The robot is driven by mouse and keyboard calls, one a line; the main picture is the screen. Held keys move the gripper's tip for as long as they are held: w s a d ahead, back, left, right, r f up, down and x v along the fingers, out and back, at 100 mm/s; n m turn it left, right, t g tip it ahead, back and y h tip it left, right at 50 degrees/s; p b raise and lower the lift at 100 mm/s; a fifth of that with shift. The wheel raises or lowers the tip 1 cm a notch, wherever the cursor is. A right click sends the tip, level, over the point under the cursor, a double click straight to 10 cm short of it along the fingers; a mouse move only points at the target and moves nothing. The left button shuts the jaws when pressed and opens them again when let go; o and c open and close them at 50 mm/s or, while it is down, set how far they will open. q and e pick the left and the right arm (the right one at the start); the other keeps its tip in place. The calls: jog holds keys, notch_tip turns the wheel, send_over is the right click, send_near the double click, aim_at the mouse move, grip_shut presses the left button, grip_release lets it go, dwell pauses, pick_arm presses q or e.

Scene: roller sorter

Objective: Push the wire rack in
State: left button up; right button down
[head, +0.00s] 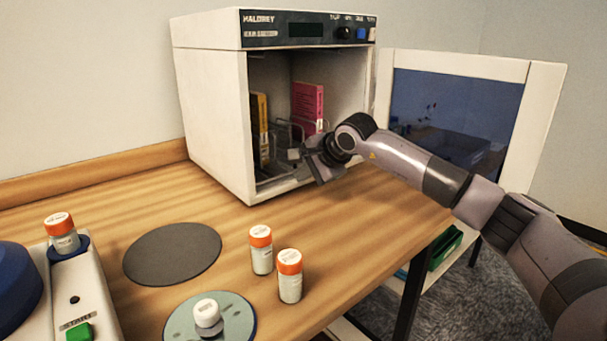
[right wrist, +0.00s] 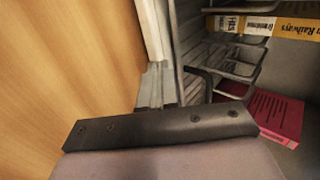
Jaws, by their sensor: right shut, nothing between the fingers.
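The wire rack (head: 284,130) is inside the open white cabinet (head: 215,120), low down near the front opening. It also shows in the right wrist view (right wrist: 232,68), at the upper right. It holds a yellow book (head: 259,125) and a magenta book (head: 308,104). My right gripper (head: 306,160) is shut and empty at the cabinet mouth, close to the front of the rack. I cannot tell whether it touches the rack. The gripper and wrist hide part of the rack's front. My left gripper is out of view.
The cabinet door (head: 545,100) stands open to the right, behind my right arm. Two orange-capped bottles (head: 261,255) stand on the wooden table (head: 90,220), near a dark round mat (head: 172,254) and a disc (head: 240,318) bearing a white-capped bottle. A machine (head: 75,285) is at left.

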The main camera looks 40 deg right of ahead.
jog(key=v, duration=1)
jog(key=shift+s, duration=0.4)
